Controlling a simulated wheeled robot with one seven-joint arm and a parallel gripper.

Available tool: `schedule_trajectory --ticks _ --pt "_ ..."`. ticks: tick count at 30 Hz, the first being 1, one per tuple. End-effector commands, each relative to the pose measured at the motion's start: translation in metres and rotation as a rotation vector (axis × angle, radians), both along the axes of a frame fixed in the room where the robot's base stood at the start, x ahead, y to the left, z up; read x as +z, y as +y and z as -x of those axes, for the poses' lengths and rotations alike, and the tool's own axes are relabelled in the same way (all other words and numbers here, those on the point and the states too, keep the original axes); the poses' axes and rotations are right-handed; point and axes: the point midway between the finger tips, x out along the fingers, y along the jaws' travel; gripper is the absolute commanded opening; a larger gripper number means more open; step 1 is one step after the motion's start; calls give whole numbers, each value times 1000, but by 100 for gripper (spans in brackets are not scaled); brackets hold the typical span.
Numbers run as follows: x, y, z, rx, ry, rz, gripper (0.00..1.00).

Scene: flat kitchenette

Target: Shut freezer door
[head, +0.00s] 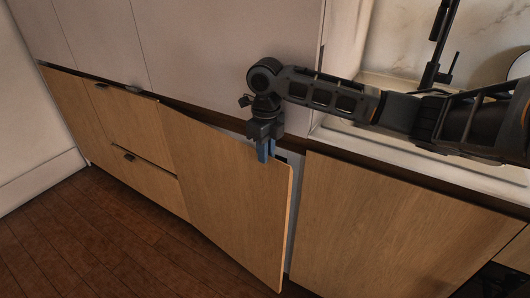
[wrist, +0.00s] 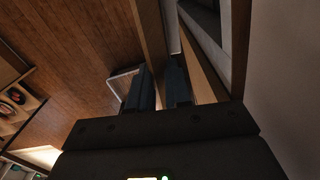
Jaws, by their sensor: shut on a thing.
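The freezer door (head: 225,195) is a light wood panel in the lower cabinet row. It stands partly open, with its right edge out from the cabinet front. A narrow gap beside it shows a pale grey interior (head: 294,175). My gripper (head: 264,152) points down at the door's top edge near its right corner, with its blue fingers at the edge. In the wrist view, my gripper's dark fingers (wrist: 160,84) are on either side of the door's edge (wrist: 153,38), shut on it. The rest of the freezer's inside is hidden behind the door.
Wooden drawers (head: 140,170) are left of the door, and a closed wooden panel (head: 390,225) is to its right. A light counter (head: 420,165) lies above that panel under my arm. The brown wood floor (head: 100,240) in front looks clear at the left.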

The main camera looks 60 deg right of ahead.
Motion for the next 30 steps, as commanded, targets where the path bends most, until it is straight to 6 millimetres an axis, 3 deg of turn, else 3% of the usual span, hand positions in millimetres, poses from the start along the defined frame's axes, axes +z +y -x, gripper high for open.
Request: schedule_trajectory --ticks 1,2,9,23,30 --pt "-4 2 0 -1 1 -4 0" --pt "-4 2 0 -1 1 -3 21" --pt "-4 2 0 -1 1 -2 44" --pt "4 0 -1 -1 -2 0 44" --pt "39 0 -1 -1 -4 3 44"
